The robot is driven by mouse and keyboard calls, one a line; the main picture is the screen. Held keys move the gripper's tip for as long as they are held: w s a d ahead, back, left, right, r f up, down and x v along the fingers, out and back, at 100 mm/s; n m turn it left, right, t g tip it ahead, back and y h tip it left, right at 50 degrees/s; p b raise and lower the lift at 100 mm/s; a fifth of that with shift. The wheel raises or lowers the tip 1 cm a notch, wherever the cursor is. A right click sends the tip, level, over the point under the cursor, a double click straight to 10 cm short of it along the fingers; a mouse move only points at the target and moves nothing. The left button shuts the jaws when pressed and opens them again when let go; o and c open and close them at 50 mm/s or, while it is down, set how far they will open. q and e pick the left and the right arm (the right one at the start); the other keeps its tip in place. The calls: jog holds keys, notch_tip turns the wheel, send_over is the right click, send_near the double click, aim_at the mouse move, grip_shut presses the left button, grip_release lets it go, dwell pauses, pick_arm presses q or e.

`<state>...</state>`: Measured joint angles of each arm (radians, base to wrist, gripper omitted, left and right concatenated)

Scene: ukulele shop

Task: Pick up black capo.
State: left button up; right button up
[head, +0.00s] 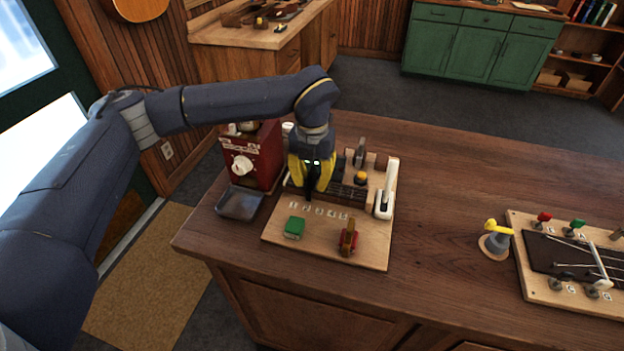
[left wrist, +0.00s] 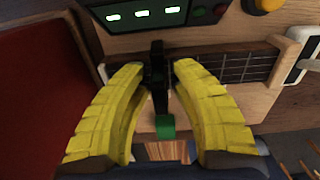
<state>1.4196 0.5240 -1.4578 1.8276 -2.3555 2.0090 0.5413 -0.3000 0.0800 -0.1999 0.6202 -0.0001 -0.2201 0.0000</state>
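The black capo (left wrist: 158,75) stands upright at the fretboard strip (left wrist: 235,68) in the left wrist view. In the head view its dark lower part (head: 309,188) shows below my gripper, and the rest is mostly hidden. My left gripper (head: 312,182) points down over the wooden board. Its two yellow fingers (left wrist: 158,66) are spread on either side of the capo, with a visible gap on each side. A green piece (left wrist: 165,127) shows at the capo's near end; I cannot tell whether it is part of it. My right gripper is out of view.
A red machine (head: 255,155) and a grey tray (head: 240,203) stand close on the left. Bare tabletop (head: 440,210) lies to the right.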

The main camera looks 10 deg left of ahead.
pick_arm(q)
jog(key=shift+c, duration=0.2)
grip_shut()
jog(key=shift+r, duration=0.1)
